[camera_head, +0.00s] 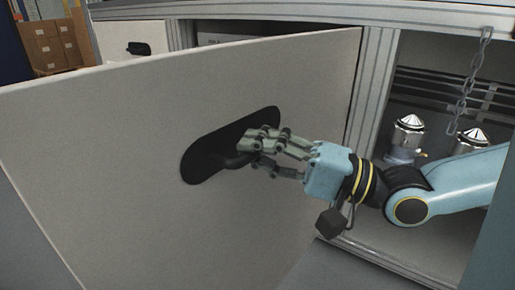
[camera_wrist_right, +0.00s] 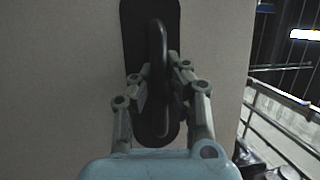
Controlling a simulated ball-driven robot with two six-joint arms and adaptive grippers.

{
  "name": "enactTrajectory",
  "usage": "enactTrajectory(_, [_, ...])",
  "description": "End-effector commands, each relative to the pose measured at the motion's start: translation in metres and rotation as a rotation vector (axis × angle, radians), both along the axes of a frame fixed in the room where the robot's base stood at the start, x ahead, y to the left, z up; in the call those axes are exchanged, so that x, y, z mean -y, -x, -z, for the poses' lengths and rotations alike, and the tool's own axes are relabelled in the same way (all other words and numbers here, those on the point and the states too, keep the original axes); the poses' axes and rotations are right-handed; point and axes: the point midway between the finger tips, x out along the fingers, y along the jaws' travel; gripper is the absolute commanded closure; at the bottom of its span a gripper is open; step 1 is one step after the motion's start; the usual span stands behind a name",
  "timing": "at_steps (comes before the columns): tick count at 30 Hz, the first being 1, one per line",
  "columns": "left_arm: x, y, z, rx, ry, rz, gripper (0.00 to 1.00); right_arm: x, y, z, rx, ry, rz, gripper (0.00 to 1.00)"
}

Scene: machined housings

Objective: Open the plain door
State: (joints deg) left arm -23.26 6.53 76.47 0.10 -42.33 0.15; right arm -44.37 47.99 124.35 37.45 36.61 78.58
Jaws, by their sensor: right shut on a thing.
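The plain door (camera_head: 120,190) is a pale grey panel, swung out from the cabinet and standing ajar. Its black handle (camera_head: 205,152) sits on an oval black plate near the middle of the panel. My right gripper (camera_head: 256,146) comes from the right and is shut on the handle. In the right wrist view the handle (camera_wrist_right: 158,60) is an upright black bar between the two fingers of the right gripper (camera_wrist_right: 160,85). The fingers hide part of the handle in the head view. My left gripper is not in view.
The open cabinet bay behind the door holds metal domed units (camera_head: 408,135) on its floor. A chain (camera_head: 470,85) hangs at the bay's upper right. The cabinet frame post (camera_head: 368,85) stands at the door's right edge. Cardboard boxes (camera_head: 50,45) are stacked at upper left.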

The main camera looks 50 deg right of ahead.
Motion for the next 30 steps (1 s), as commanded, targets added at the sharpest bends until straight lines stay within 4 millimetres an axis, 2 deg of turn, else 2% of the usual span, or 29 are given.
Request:
enactTrajectory(2, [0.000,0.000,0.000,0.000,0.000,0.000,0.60,0.001,0.000,0.004,-0.009,0.008,0.002,1.00])
enactTrajectory(3, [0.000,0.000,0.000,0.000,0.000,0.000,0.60,0.001,0.000,0.004,-0.009,0.008,0.002,0.88])
enactTrajectory(9, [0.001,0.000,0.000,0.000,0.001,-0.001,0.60,0.001,0.000,0.003,-0.006,0.004,0.002,0.62])
enactTrajectory(20, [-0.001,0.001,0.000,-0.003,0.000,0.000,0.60,0.002,0.006,0.003,-0.006,0.003,-0.001,0.62])
enactTrajectory(23, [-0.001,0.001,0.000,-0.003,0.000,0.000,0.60,0.008,0.020,0.006,-0.010,0.003,-0.002,0.62])
enactTrajectory(30, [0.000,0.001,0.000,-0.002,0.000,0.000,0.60,0.029,0.069,0.016,-0.011,0.004,-0.001,0.62])
